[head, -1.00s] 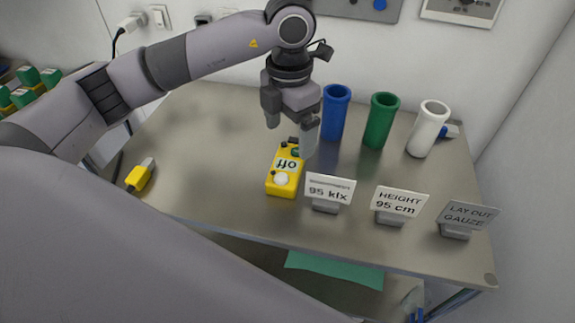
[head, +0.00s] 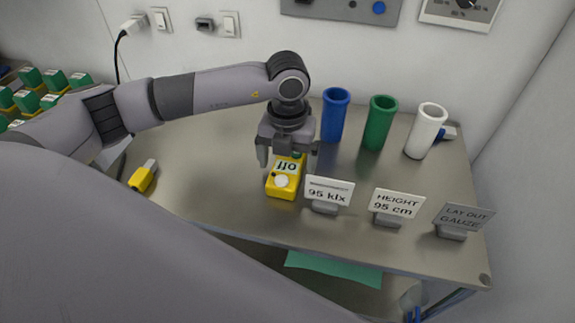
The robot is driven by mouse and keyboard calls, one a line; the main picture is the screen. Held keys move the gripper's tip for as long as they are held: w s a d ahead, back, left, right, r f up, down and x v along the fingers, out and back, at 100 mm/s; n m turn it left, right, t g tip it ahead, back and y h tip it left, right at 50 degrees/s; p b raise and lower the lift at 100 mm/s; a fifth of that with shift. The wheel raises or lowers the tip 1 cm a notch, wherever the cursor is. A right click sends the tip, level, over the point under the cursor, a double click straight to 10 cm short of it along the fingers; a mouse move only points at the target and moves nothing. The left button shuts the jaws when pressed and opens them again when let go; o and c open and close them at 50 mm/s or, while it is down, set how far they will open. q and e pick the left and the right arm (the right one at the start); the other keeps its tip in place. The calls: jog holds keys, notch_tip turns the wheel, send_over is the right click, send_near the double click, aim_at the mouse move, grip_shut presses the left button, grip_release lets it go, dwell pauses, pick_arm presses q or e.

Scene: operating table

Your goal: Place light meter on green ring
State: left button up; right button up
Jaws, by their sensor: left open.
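The light meter (head: 284,184) is a yellow box with a white dome and a display reading "off". It lies on the metal table, left of the "95 klx" sign. My left gripper (head: 287,163) is open above the meter's far end, one finger to each side of it, and covers part of that end. I cannot tell whether the fingers touch it. I cannot make out a green ring lying on the table; a green tube (head: 379,123) stands upright at the back. My right gripper is not in view.
A blue tube (head: 334,116) and a white tube (head: 425,131) stand beside the green one. Signs reading "95 klx" (head: 329,190), "HEIGHT 95 cm" (head: 396,203) and "LAY OUT GAUZE" (head: 465,217) line the front right. A small yellow device (head: 142,178) lies at left. The table's left middle is clear.

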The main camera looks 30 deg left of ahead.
aim_at(287, 165)
pick_arm(q)
jog(key=shift+f, duration=0.5)
jog(key=shift+c, duration=0.3)
jog(key=c, duration=1.2)
notch_tip(287, 165, up, 20)
jog(key=shift+r+b, duration=0.1)
jog(key=shift+b, duration=0.25)
jog(key=shift+c, duration=0.2)
